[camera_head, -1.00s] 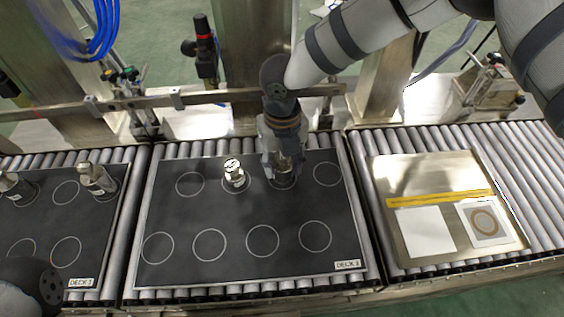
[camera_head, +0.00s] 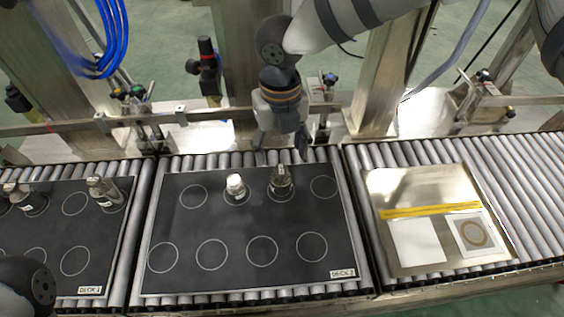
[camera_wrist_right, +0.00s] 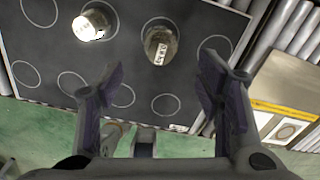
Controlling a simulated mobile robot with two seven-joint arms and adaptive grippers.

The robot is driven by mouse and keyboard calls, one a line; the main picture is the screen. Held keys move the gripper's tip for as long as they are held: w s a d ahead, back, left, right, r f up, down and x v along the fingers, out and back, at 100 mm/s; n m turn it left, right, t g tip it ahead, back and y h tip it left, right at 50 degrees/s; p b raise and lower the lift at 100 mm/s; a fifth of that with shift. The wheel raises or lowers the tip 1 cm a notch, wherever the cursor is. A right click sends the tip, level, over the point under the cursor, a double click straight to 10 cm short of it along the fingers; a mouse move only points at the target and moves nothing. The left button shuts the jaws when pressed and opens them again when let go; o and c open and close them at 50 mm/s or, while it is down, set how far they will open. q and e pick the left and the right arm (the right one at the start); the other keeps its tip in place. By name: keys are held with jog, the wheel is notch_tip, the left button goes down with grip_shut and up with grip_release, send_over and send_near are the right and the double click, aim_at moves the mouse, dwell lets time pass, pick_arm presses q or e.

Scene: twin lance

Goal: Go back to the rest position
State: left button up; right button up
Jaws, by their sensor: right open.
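My right gripper (camera_head: 281,147) is open and empty above the back edge of the black DECK 2 mat (camera_head: 228,278). Just below it, apart from the fingers, a metallic bottle (camera_head: 282,182) stands upright in a back-row circle. A second bottle with a bright top (camera_head: 236,187) stands in the circle to its left. In the right wrist view the spread fingers (camera_wrist_right: 161,73) have nothing between them; the near bottle (camera_wrist_right: 161,46) and the bright one (camera_wrist_right: 92,25) stand beyond them. Part of my left arm shows at the lower left; its gripper is out of view.
The DECK 1 mat (camera_head: 54,252) at left holds several bottles. At right a metal plate (camera_head: 408,186) bears a yellow strip, a white square (camera_head: 416,241) and a ringed square (camera_head: 474,233). A rail and posts stand behind the roller conveyors.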

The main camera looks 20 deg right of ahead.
notch_tip(320, 180, up, 2)
dwell(0.5)
